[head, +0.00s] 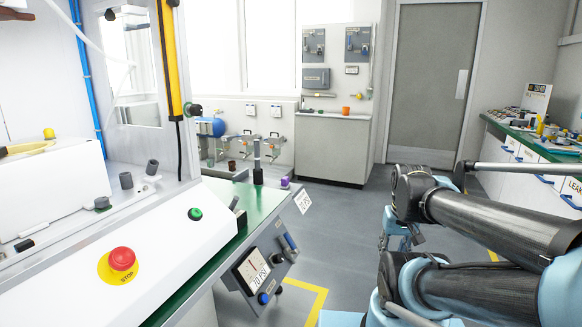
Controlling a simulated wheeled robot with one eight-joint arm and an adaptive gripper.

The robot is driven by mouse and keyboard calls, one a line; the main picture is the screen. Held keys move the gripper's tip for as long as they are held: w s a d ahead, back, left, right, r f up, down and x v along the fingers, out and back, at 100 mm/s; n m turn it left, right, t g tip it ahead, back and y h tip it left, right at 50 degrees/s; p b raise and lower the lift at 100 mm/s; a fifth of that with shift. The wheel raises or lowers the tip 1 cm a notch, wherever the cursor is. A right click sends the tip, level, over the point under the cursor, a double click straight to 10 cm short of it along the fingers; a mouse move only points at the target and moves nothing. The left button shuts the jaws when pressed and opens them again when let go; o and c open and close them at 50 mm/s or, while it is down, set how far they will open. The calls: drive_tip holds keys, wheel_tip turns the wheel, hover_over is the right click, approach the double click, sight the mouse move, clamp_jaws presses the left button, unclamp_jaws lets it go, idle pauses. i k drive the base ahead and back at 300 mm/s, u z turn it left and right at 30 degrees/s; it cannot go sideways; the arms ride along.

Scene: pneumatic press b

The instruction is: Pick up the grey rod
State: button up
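An upright dark grey rod (257,163) stands near the far end of the green bench top (222,238), beyond the press. I cannot be sure that it is the grey rod of the task. Short dark grey cylinders also stand on the press, at its window (152,167) and left of that (126,180). My folded black and light blue arm fills the lower right, well apart from the bench. I cannot make out my gripper's fingers there, nor whether they hold anything.
The white press has a red stop button (121,259) and a green button (195,214). A pressure gauge panel (254,270) hangs at the bench's front edge. A side counter (548,155) with parts stands at the right. Grey floor (345,235) lies free between bench and arm.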

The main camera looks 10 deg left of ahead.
sight(256, 150)
drive_tip(key=z, duration=0.5)
drive_tip(key=k, duration=0.7)
drive_tip(key=z, duration=0.45)
drive_tip(key=i, duration=1.7)
drive_tip(key=u, duration=0.95)
drive_tip(key=i, duration=0.85)
drive_tip(key=u, duration=1.05)
drive_tip(key=i, duration=0.55)
drive_tip(key=u, duration=0.3)
